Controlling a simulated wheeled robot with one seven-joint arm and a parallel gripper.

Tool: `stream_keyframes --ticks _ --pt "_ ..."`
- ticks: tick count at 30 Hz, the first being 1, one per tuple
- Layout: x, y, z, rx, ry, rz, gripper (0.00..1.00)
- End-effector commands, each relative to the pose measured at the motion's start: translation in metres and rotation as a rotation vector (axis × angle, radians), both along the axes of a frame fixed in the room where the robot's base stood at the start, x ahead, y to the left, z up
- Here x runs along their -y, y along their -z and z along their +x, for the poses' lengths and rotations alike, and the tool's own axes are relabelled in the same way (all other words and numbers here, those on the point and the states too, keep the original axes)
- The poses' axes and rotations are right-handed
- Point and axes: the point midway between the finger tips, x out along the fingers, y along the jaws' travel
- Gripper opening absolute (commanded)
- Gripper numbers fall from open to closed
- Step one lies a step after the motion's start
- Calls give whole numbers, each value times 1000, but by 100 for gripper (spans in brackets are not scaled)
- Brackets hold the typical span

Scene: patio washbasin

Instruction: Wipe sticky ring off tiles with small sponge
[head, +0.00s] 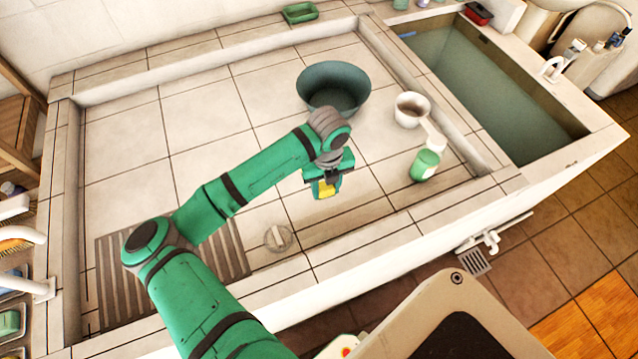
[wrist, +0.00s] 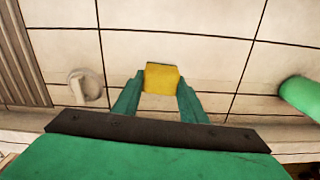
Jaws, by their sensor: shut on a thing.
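My gripper (head: 326,182) is shut on a small yellow sponge (head: 324,189), held over the pale tiles (head: 215,115) of the washbasin floor. In the wrist view the sponge (wrist: 161,77) sits between the two green fingertips (wrist: 160,88). I cannot tell whether it touches the tiles. A pale round mark (head: 278,238) with a small whitish piece on it lies to the lower left of the gripper. It also shows at the left in the wrist view (wrist: 86,86). I cannot tell whether this is the sticky ring; no other ring is clear.
A dark green basin (head: 334,85) stands behind the gripper. A grooved panel (head: 120,275) lies at the left. A raised rim (head: 410,228) borders the tiles. A water-filled trough (head: 480,90) is beyond.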

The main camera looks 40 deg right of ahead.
Motion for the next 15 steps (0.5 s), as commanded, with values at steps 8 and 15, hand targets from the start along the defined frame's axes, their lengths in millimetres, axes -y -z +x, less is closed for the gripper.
stream_keyframes --ticks 8,15 --pt "1 -25 0 1 3 0 14" --pt "0 -30 0 1 1 1 14"
